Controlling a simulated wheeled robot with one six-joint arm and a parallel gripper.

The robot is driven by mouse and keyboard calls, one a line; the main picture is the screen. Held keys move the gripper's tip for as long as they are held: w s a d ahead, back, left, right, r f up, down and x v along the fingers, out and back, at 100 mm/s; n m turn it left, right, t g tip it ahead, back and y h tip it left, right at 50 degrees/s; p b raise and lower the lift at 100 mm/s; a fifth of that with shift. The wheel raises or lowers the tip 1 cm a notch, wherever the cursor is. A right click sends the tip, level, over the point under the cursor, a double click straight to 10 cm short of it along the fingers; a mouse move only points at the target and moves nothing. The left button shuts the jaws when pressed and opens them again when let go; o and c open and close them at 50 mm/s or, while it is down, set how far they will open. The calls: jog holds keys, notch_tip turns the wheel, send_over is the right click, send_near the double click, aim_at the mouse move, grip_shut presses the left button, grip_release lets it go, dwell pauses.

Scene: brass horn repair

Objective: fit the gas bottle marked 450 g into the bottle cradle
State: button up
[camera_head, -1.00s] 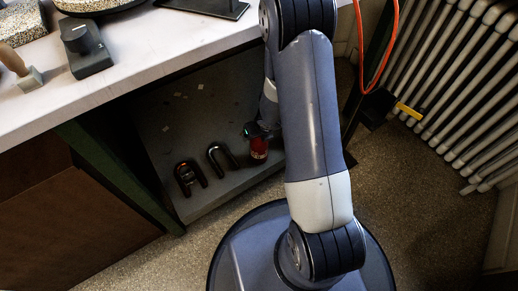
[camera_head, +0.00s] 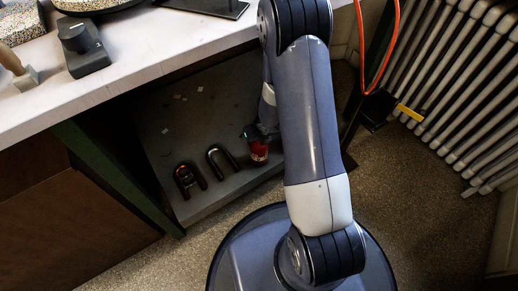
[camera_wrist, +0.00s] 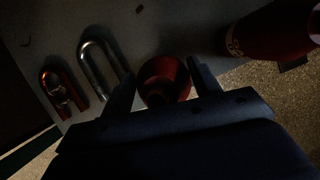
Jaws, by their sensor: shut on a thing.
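My gripper (camera_wrist: 160,68) is shut on a red, round-ended thing (camera_wrist: 165,88), seen between its fingers in the wrist view. In the head view a red bottle (camera_head: 258,153) with a pale mark shows at my gripper (camera_head: 262,132), low over the right part of the shelf under the bench. Its mark is too small to read. Another view of red, a large bottle with pale lettering (camera_wrist: 275,32), lies at the upper right of the wrist view; I cannot read the lettering.
The plain U piece (camera_head: 221,160) is nearer the bottle; the other U piece (camera_head: 189,180) has reddish parts. The shelf (camera_head: 212,193) is otherwise mostly bare. The white benchtop (camera_head: 140,62) overhangs it. A radiator (camera_head: 465,105) and an orange hose (camera_head: 388,45) are at right.

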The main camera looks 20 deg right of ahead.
grip_shut()
jog(key=shift+r, duration=0.1)
